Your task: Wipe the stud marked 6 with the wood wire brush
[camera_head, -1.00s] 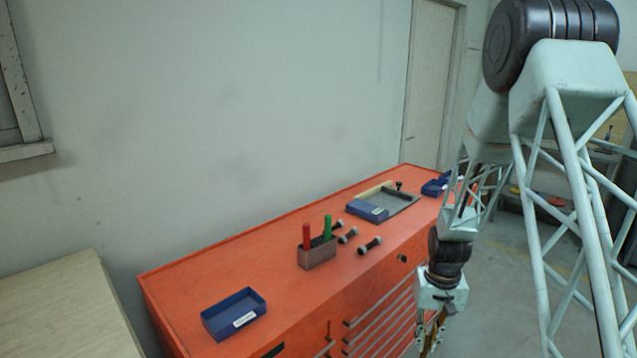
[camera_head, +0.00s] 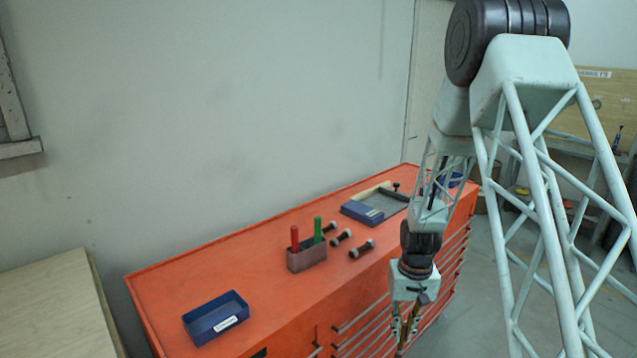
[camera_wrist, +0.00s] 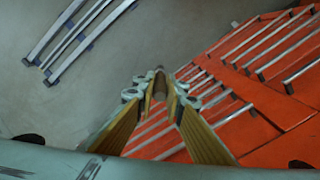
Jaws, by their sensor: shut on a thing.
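My gripper (camera_head: 403,335) hangs pointing down beside the front of the orange cabinet, below its top. In the wrist view its two yellowish fingers (camera_wrist: 163,98) close on a small brown, wood-coloured piece (camera_wrist: 160,82), which looks like the end of the wood wire brush's handle. The bristles are hidden. No stud marked 6 can be made out in either view.
The orange cabinet (camera_head: 262,265) carries a blue box (camera_head: 215,318), a holder (camera_head: 307,258) with red and green handles, several dark bolts (camera_head: 362,249) and a grey tray (camera_head: 372,206). Drawer handles jut from its front. Open floor (camera_head: 475,310) lies right of the cabinet.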

